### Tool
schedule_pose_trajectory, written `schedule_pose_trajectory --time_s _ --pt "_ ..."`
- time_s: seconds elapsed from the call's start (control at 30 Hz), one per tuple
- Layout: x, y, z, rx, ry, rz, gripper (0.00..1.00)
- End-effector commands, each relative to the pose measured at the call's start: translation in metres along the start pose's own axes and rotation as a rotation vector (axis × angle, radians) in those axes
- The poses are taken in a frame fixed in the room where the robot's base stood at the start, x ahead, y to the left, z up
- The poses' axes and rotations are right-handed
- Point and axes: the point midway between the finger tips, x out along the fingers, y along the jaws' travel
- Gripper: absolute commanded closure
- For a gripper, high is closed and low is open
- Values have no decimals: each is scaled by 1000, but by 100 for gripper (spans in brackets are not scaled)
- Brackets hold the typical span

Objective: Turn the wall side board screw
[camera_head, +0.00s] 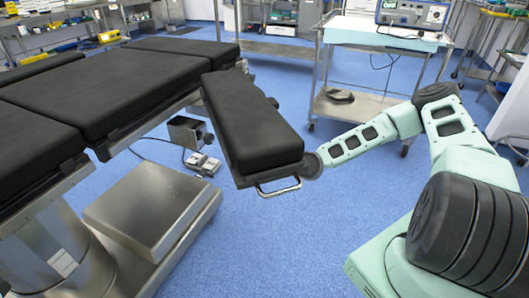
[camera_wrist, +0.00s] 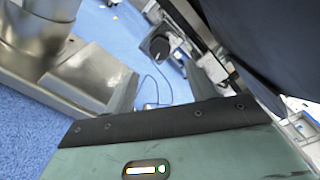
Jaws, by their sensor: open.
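The black padded side board (camera_head: 255,125) juts out from the operating table (camera_head: 110,85) in the head view, with a metal handle at its near end. In the wrist view its dark underside (camera_wrist: 275,40) fills the upper right. In the head view the board hides my gripper.
The table's metal base (camera_head: 150,205) stands at the lower left, and its steel column (camera_wrist: 35,25) shows in the wrist view. A foot pedal (camera_head: 202,163) with a cable lies on the blue floor. A steel trolley (camera_head: 350,105) stands behind my arm. Floor in front of the board is clear.

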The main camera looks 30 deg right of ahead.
Motion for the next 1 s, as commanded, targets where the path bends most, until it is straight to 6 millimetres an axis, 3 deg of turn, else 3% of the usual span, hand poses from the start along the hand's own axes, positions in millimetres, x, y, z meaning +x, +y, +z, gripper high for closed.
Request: schedule_pose_trajectory --time_s 0.2,0.4,0.87,1.0 --pt "-50 -1 -1 1 4 -1 44" --pt "-78 0 -1 0 2 0 44" --pt "-86 0 0 -2 0 1 44" --pt "-93 2 -3 -84 12 0 44"
